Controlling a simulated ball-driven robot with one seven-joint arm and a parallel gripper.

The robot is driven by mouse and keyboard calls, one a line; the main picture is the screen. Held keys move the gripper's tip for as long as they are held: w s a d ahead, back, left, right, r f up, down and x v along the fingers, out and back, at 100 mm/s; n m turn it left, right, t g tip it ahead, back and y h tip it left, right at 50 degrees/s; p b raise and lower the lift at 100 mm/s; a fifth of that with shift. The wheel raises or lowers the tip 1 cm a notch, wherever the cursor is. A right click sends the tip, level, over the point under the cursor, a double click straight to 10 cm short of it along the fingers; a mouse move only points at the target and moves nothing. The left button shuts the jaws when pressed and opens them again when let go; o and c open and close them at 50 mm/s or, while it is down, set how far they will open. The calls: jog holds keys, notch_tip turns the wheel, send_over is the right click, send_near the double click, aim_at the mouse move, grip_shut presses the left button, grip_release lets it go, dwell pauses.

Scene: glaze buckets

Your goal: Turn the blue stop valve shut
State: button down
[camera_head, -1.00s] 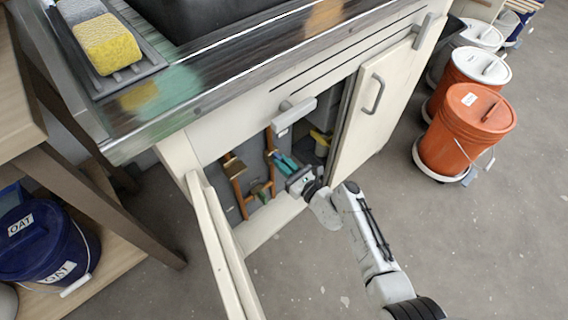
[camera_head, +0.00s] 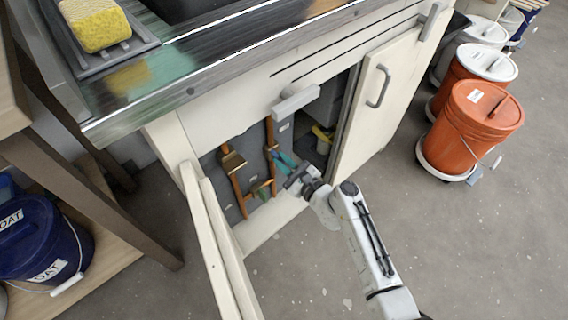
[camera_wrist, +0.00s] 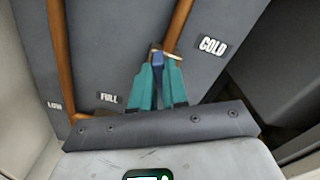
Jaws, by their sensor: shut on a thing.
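The blue stop valve (camera_wrist: 158,62) shows in the wrist view as a small blue handle on a brass fitting of the right-hand copper pipe, beside a COLD label (camera_wrist: 213,45). My gripper (camera_wrist: 157,72) has its two teal fingers shut on the blue handle, one on each side. The fingers cover part of the handle, so its exact angle is hard to tell. In the head view my gripper (camera_head: 278,156) reaches into the open sink cabinet (camera_head: 170,145) to the right-hand pipe. The valve is mostly hidden there.
A left-hand copper pipe (camera_head: 236,190) with a brass fitting stands close by. The open cabinet doors flank my arm, the right one (camera_head: 372,110) with a grey handle. A yellow item (camera_head: 322,134) sits deeper inside. Orange buckets (camera_head: 474,125) stand right; the floor in front is clear.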

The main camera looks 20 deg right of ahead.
jog(key=n+b, duration=0.1)
jog(key=n, duration=0.1)
jog(key=n+b, duration=0.2)
jog(key=f+n+b, duration=0.1)
jog(key=n+b, duration=0.1)
jog(key=shift+s+a, duration=0.1)
jog(key=shift+a, duration=0.2)
jog(key=n+b, duration=0.2)
jog(key=n, duration=0.1)
jog(key=n+b, duration=0.2)
jog(key=n, duration=0.1)
jog(key=shift+a+f, duration=0.1)
jog(key=shift+f, duration=0.1)
jog(key=c, duration=1.1)
grip_release()
jog(key=shift+c, duration=0.2)
jog(key=v, duration=1.1)
jog(key=shift+p, duration=0.35)
jog(key=shift+r, duration=0.1)
